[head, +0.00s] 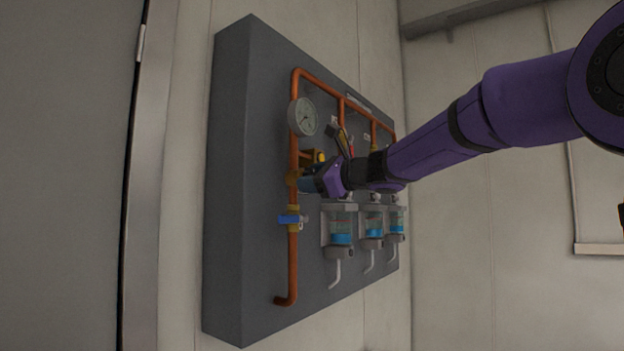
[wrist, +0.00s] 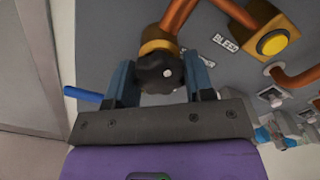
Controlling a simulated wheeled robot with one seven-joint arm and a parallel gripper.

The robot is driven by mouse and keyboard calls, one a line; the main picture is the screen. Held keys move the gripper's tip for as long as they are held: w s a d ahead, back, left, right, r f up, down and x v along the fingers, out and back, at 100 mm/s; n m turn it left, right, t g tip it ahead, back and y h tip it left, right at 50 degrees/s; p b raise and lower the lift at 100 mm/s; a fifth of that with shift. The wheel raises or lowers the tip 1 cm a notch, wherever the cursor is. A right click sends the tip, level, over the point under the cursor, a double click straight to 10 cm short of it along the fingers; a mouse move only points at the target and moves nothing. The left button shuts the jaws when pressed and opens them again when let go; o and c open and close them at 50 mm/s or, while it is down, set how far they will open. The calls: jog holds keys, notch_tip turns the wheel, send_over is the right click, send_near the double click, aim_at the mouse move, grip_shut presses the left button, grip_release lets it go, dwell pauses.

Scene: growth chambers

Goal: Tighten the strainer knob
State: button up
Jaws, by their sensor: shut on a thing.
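The strainer knob (wrist: 158,74) is a black lobed knob on a brass fitting (wrist: 157,40) in the copper pipe, seen in the upper middle of the wrist view. My gripper (wrist: 163,78) has one blue-grey finger on each side of the knob and is shut on it. In the head view my gripper (head: 311,184) reaches in from the right to the pipe's left riser, below the round gauge. There the knob is hidden behind the gripper, and only a bit of the brass fitting (head: 291,179) shows.
A blue-handled valve (head: 290,219) sits just below my gripper; its blue handle (wrist: 84,94) shows left of the fingers. A pressure gauge (head: 303,117) is above.

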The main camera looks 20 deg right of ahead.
jog(key=shift+f, duration=0.15)
jog(key=o, duration=0.9)
jog(key=v, duration=1.1)
jog(key=shift+w, duration=0.1)
jog(key=s+a+f+n+g+h, duration=0.1)
jog(key=s+a+f+n+g, duration=0.3)
jog(key=s+f+n, duration=0.4)
jog(key=s+d+f+n+g+h, duration=0.1)
jog(key=s+f+n+h, duration=0.2)
jog(key=s+f, duration=0.3)
jog(key=s+d+f+n+g+h, duration=0.1)
jog(key=s+f+n+g+h, duration=0.1)
jog(key=s+f+n, duration=0.3)
jog(key=s+d+f+n+g+h, duration=0.1)
jog(key=s+f+n+h, duration=0.3)
jog(key=s+f, duration=0.5)
jog(key=shift+d+f+n+g+h, duration=0.3)
jog(key=shift+f+n+g, duration=0.3)
jog(key=shift+f+g, duration=0.1)
